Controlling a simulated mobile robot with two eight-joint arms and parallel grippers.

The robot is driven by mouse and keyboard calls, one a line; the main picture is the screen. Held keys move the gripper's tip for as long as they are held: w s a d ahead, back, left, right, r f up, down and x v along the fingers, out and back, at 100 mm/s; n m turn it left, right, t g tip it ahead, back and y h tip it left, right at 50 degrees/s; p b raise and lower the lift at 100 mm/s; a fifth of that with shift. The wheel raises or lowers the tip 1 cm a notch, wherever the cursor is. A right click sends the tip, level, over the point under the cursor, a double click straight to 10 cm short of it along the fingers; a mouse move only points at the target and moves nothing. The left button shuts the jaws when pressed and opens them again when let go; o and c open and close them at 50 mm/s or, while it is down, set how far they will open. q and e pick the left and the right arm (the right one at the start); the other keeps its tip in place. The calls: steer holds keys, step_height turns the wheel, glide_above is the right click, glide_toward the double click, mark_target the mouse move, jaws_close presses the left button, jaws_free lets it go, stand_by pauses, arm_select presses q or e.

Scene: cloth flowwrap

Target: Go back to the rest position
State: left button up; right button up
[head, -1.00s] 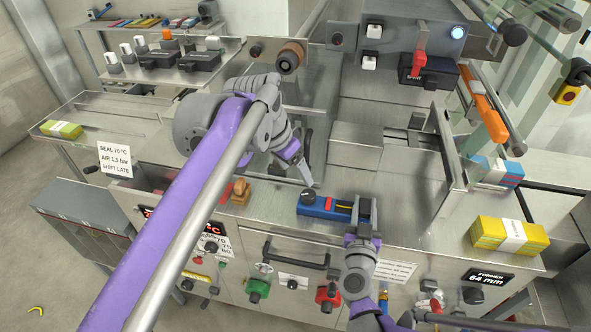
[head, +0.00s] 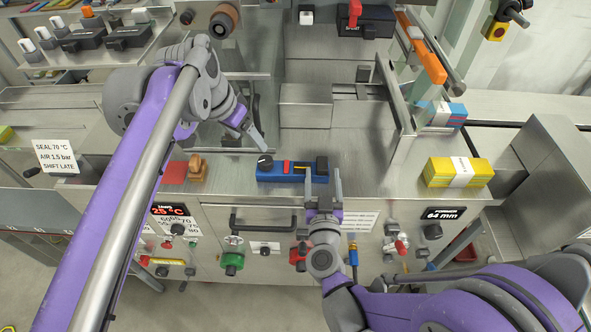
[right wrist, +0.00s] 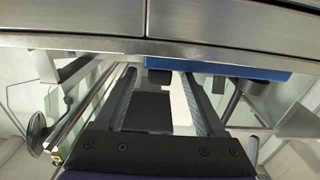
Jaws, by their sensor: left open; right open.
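My left gripper (head: 258,143) hangs over the steel bench, open and empty, its fingers just behind the left end of a blue device (head: 285,178). The blue device has a black knob, a red lever and a black block on top. My right gripper (head: 323,182) is open at the bench's front edge, by the device's right end. In the right wrist view my two fingers (right wrist: 157,90) are apart, with nothing held between them. The device's blue side (right wrist: 235,71) shows beyond them; whether a finger touches it I cannot tell.
A red pad (head: 174,173) and a wooden stamp-like piece (head: 198,170) lie left of the device. A yellow banded stack (head: 458,172) lies to the right. A steel guide rail (head: 402,105) rises behind. The front panel carries a black handle (head: 262,222), knobs and valves.

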steer(key=s+a+r+n+y, duration=0.2)
steer(key=s+a+n+y, duration=0.15)
steer(key=s, duration=0.25)
arm_select(q)
steer(key=s+a+f+n+t+y, duration=0.1)
steer(key=s+a+f+n, duration=0.2)
steer(key=s+f, duration=0.7)
steer(key=s+a+f+n+y, duration=0.1)
steer(key=s+a+f+n, duration=0.2)
steer(key=s+f, duration=0.7)
steer(key=shift+s+a+f+n+t, duration=0.25)
steer(key=shift+s+a+n+t, duration=0.25)
steer(key=shift+a, duration=0.5)
arm_select(e)
steer(key=s+d+f+m+g+h, duration=0.1)
steer(key=s+d+f+g, duration=0.3)
steer(key=s+d+g, duration=0.2)
steer(key=s+d+f+m+g+h, duration=0.2)
steer(key=s+d+f+g, duration=0.2)
steer(key=s+d+g, duration=0.2)
steer(key=s+d, duration=0.2)
steer(key=shift+s+f+g, duration=0.15)
steer(key=shift+s+g, duration=0.15)
steer(key=shift+s, duration=0.1)
